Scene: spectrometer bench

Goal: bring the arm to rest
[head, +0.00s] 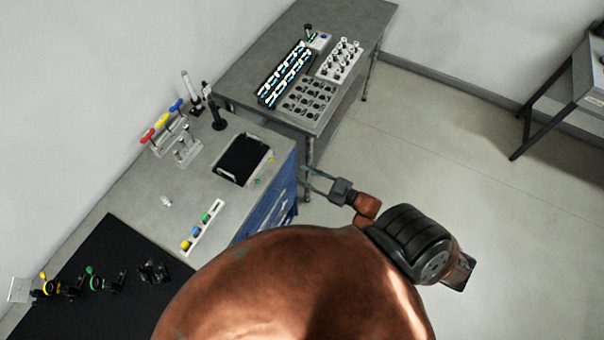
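My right gripper (304,176) is in the middle of the head view, at the end of my copper-coloured arm. It points left, toward the edge of the grey bench with the blue drawers (268,208). Its two thin fingers are apart and I see nothing between them. It appears to be over or beside the bench's right edge; I cannot tell how far from it. My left gripper is not in view.
A black tray (266,165) lies near the bench's right edge. A colour-capped strip (217,215), a rack of coloured-handled tools (176,127) and a black mat (92,255) are further left. A back table (246,73) holds vial racks. Open floor (450,150) lies right.

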